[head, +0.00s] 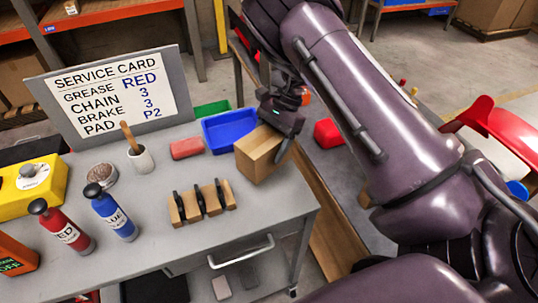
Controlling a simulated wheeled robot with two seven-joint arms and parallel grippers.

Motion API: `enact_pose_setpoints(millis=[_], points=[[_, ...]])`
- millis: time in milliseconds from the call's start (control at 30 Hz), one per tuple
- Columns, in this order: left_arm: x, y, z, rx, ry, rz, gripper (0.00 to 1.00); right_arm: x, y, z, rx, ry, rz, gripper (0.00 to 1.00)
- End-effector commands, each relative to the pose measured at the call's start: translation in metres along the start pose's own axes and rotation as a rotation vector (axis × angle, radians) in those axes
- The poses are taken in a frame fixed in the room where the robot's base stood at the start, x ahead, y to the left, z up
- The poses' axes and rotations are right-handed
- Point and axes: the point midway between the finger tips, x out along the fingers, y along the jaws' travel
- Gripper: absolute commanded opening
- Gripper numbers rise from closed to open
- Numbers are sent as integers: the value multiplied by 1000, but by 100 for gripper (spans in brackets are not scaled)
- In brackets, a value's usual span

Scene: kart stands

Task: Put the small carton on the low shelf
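The small carton (256,160) is a plain brown box near the right edge of the grey cart top (255,212). I cannot tell whether it rests on the top or is slightly raised. My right gripper (284,138) is at the carton's upper right, with one dark finger along its right side. The other finger is hidden, so its grip is unclear. My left gripper is out of view. I cannot tell which surface is the low shelf; an orange rack (105,14) stands at the back left.
A blue bin (229,127), a red block (187,148), wooden-backed pads (201,202), and red (62,228) and blue (112,214) bottles stand on the cart. A service card board (115,92) rises behind. A red box (328,133) sits right of the cart.

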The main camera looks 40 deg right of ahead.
Motion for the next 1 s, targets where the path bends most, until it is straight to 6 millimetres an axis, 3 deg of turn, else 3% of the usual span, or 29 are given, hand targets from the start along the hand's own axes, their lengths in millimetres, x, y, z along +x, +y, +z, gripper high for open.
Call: enact_pose_setpoints(millis=[400,800,833,1000], points=[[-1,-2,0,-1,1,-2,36,37,0,-21,-1,0,2,31],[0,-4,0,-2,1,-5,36,42,0,-24,-1,-1,-1,31],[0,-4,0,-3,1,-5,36,42,0,-24,-1,0,0,69],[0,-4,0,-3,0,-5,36,42,0,-24,0,0,0,90]])
